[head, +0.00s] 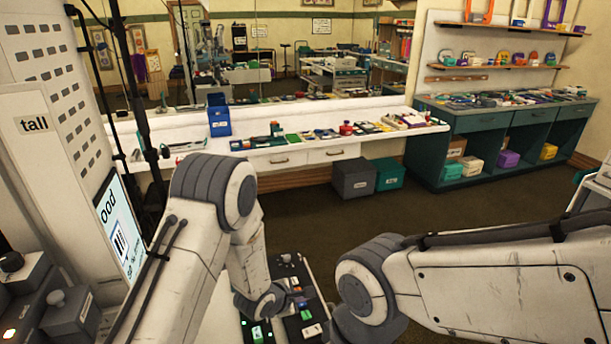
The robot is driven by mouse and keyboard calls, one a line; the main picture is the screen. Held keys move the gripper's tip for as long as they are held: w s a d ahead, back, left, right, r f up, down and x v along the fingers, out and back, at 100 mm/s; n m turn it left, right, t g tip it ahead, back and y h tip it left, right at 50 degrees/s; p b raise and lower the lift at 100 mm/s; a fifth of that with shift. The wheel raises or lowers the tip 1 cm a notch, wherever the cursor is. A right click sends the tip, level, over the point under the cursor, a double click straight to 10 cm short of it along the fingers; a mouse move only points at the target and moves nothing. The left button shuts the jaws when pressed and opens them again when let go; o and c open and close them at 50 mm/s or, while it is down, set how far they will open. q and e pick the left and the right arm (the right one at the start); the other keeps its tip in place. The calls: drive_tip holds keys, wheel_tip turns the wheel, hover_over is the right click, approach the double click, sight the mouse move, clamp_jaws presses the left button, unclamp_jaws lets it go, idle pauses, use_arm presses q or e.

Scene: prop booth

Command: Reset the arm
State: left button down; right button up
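My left arm (205,215) comes in from the lower left, bends at a grey elbow joint, and its forearm drops to a grey wrist joint (262,302) over a dark panel. No fingers of my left gripper can be made out. My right arm (490,285) comes in from the right and bends at a grey joint (368,290) near the bottom middle. Its lower part runs out of the bottom of the picture, so my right gripper is not seen.
The dark panel (290,275) with small coloured blocks lies close below my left wrist. A tall white cabinet (45,130) with a screen (120,228) stands close on the left. A white counter (300,150) and a teal bench (490,125) stand farther back. The brown floor (430,205) between is clear.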

use_arm(q)
drive_tip(key=s+r+m+g+y, duration=0.2)
drive_tip(key=s+r+m+y, duration=0.1)
drive_tip(key=s+r+m, duration=0.75)
drive_tip(key=s+a+r+m+g, duration=0.1)
drive_tip(key=s+r+m, duration=0.2)
drive_tip(key=s+m, duration=0.2)
drive_tip(key=s+a+r+m+g, duration=0.1)
drive_tip(key=s+r+m, duration=0.3)
drive_tip(key=s, duration=0.5)
drive_tip(key=s+a+r+m+g+y, duration=0.1)
drive_tip(key=s+a+r+m+g, duration=0.1)
drive_tip(key=s+m, duration=0.4)
wheel_tip(320, 180, up, 2)
drive_tip(key=shift+s+r+m+g, duration=0.1)
drive_tip(key=shift+s+m+g, duration=0.3)
drive_tip(key=shift+m+g, duration=0.2)
idle(4.2)
